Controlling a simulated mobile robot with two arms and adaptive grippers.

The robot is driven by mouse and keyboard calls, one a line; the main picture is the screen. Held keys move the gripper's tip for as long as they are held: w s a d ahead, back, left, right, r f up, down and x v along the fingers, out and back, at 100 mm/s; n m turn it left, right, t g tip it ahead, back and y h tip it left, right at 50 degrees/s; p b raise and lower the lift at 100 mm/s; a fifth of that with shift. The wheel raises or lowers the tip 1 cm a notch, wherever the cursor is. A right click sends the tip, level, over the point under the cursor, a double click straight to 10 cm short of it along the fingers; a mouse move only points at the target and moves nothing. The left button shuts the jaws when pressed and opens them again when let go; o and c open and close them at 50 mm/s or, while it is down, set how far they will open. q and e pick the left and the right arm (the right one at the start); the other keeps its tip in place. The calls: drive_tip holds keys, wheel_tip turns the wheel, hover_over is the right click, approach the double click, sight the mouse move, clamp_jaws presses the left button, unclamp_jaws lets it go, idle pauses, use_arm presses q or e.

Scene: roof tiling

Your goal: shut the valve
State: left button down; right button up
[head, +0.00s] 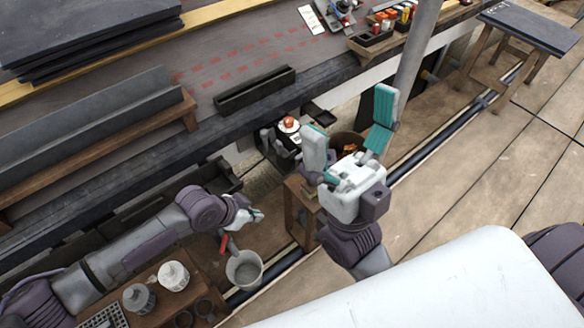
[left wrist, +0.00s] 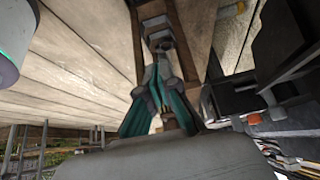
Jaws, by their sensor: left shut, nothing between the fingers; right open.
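A round orange-red knob (head: 289,122) with a white collar sits on a small dark unit beside the bench's front edge. It looks like the valve, but I cannot be sure, nor can I tell how far it is turned. My right gripper (head: 350,117) is open, fingers upward, to the right of the knob and apart from it in the picture. My left gripper (head: 256,215) is shut and empty, low in front of the bench, above a grey bucket (head: 244,268). Its teal fingers (left wrist: 160,118) also show in the left wrist view.
A red-handled tool (head: 223,243) is near the bucket. White and grey pots (head: 173,275) stand on a low wooden table. Dark slates (head: 80,35) and a long trough (head: 255,90) lie on the bench. A grey pole (head: 415,50) rises behind my right gripper. The right floor is mostly clear.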

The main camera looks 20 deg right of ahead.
use_arm(q)
drive_tip(key=d+r+n+t+h, duration=0.1)
drive_tip(key=d+r+h, duration=0.3)
drive_tip(key=r, duration=0.4)
drive_tip(key=s+d+r+t+h+b, duration=0.1)
drive_tip(key=d+r+t+h, duration=0.3)
drive_tip(key=r, duration=0.5)
drive_tip(key=shift+s+d+n+t+h, duration=0.3)
drive_tip(key=shift+d+n, duration=0.1)
drive_tip(key=shift+d, duration=0.5)
